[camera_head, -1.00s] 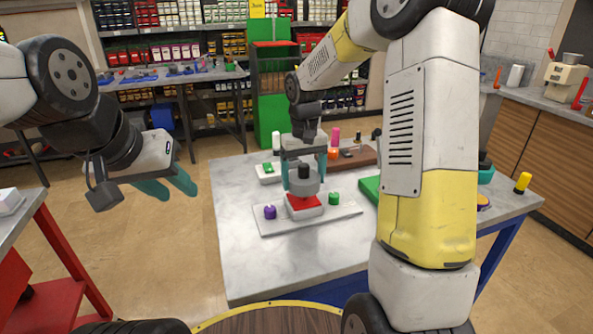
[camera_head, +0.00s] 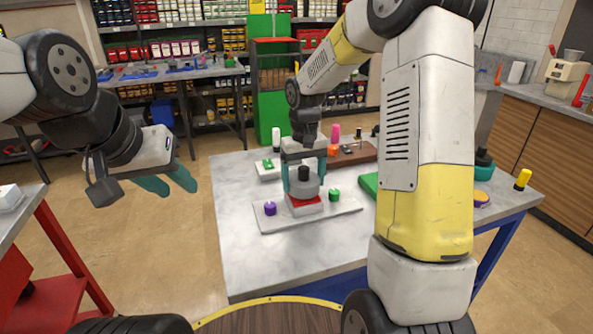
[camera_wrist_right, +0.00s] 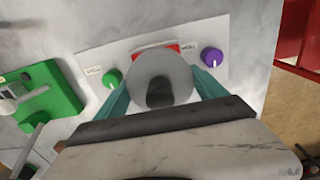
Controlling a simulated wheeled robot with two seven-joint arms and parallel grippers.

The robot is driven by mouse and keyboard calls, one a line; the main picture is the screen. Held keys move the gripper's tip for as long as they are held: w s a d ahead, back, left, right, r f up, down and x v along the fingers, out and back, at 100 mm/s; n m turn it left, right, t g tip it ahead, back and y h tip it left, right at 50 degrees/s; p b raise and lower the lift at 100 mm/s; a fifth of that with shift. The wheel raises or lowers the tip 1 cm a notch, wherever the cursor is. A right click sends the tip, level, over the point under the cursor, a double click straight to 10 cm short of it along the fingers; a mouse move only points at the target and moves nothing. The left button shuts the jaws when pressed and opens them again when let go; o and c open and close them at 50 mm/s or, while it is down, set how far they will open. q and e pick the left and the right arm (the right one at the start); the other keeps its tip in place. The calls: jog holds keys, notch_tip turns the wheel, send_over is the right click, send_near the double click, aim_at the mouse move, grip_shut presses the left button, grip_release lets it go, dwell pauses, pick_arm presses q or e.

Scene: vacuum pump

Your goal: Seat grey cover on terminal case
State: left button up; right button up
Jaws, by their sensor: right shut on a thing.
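The grey cover (camera_head: 305,188) is a round dome with a black knob on top. My right gripper (camera_head: 303,182) is shut on its sides, with one teal finger on each side, as the right wrist view (camera_wrist_right: 160,82) also shows. The terminal case (camera_head: 305,209), white with a red top, is directly under the cover on a pale board. Red still shows at the front below the cover. The case also shows in the right wrist view (camera_wrist_right: 158,49). I cannot tell whether cover and case touch. My left gripper (camera_head: 168,183) is open and empty, left of the table.
A purple knob (camera_head: 270,208) and a green knob (camera_head: 334,194) flank the case on the pale board (camera_head: 283,224). Behind are a white block with a green top (camera_head: 267,168) and a brown tray (camera_head: 365,153). The table's front left (camera_head: 245,260) is clear.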

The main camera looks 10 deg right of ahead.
aim_at(304, 167)
jog(key=shift+f, duration=0.75)
dwell(0.9)
jog(key=o, duration=1.4)
jog(key=shift+r, duration=4.5)
jog(key=s+d+r+t, duration=0.1)
jog(key=s+r+t, duration=0.1)
jog(key=s, duration=0.5)
jog(key=s+d+r+m+t+y, duration=0.1)
jog(key=s+r, duration=0.3)
jog(key=s, duration=0.4)
jog(key=s+d+r+t+y, duration=0.1)
jog(key=s+r+t, duration=0.2)
jog(key=s, duration=0.5)
jog(key=shift+r+m, duration=0.15)
jog(key=shift+m, duration=0.15)
